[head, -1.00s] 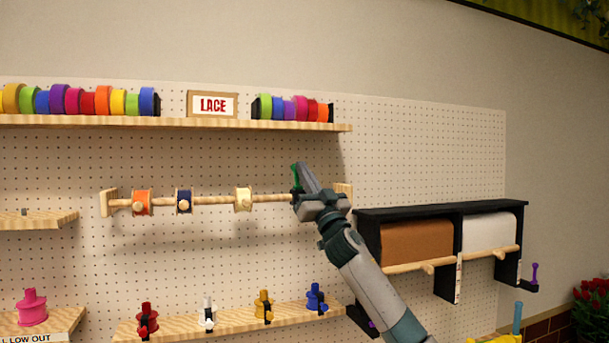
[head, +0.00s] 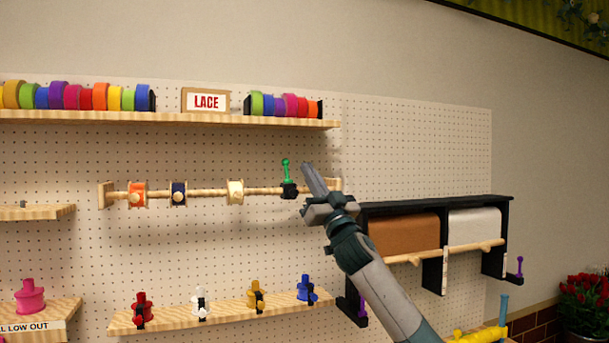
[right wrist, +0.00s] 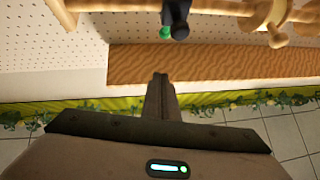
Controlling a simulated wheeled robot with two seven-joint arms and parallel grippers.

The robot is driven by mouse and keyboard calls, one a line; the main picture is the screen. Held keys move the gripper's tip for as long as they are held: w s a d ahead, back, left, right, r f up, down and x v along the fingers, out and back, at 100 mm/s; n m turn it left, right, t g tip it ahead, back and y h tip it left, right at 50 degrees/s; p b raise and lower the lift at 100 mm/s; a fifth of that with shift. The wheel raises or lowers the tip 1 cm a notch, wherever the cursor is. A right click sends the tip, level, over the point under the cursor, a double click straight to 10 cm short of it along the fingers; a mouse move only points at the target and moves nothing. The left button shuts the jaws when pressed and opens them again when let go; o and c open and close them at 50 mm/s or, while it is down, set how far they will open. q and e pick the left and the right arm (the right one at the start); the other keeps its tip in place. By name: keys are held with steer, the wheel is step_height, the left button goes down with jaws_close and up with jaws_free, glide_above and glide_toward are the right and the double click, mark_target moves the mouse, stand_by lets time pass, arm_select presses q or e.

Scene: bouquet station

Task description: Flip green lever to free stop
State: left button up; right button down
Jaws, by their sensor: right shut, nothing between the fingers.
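The green lever (head: 286,170) stands nearly upright on a black block (head: 289,190) near the right end of the wooden rod (head: 210,192). In the right wrist view its green part (right wrist: 166,32) shows beside the black block (right wrist: 180,22), beyond the fingertips. My right gripper (head: 309,172) is shut and empty. It sits just right of the lever, with a small gap in the head view. Its closed fingers (right wrist: 160,80) point toward the lever in the right wrist view. My left gripper is not in view.
Orange (head: 137,195), navy (head: 178,194) and cream (head: 235,192) spools hang on the rod. A ribbon shelf (head: 200,121) is above. A black paper-roll rack (head: 435,206) stands right, behind my arm.

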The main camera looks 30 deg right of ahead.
steer(key=v, duration=0.1)
steer(key=b+v, duration=0.1)
steer(key=v, duration=0.1)
steer(key=b+v, duration=0.1)
steer(key=shift+s+r, duration=0.1)
steer(key=shift+s, duration=0.5)
steer(key=shift+a, duration=0.1)
